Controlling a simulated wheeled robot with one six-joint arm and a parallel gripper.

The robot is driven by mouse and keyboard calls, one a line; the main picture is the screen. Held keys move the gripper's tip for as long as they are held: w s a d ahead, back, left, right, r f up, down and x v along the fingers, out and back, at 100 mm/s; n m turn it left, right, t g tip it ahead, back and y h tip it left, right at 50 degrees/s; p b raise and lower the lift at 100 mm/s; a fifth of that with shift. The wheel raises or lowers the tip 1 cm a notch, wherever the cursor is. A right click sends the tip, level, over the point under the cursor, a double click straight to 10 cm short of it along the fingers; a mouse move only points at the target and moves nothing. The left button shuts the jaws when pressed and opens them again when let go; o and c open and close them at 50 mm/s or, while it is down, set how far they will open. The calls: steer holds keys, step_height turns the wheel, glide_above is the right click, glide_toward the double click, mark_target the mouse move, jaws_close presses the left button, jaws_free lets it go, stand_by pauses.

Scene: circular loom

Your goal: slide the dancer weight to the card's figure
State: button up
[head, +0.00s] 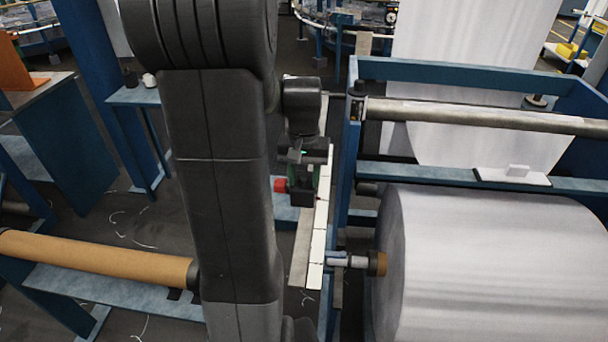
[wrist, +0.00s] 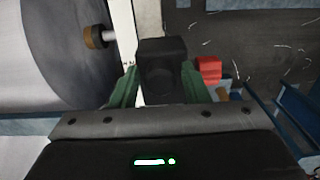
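The dancer weight, a black block (wrist: 160,70), sits between the two green fingers of my gripper (wrist: 160,88) in the wrist view. Both fingers lie against its sides with no visible gap. A red knob (wrist: 208,68) is beside the right finger, and it also shows in the head view (head: 279,184). In the head view my gripper (head: 304,180) is at a white scale bar with dark marks (head: 318,240), and my arm hides part of this area. A white plate with a small raised piece (head: 513,177) lies on the blue rail; I cannot read any figure.
A large white roll (head: 490,265) stands right of the scale bar, with a brown-tipped shaft (head: 376,263) between them. A steel roller (head: 480,116) crosses the blue frame above. A brown roll (head: 95,262) lies at lower left. Dark floor with scraps shows at left.

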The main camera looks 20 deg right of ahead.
steer(key=shift+o, duration=0.4)
steer(key=shift+r, duration=0.35)
step_height(320, 180, up, 13)
steer(key=shift+b, duration=0.3)
stand_by(0.8)
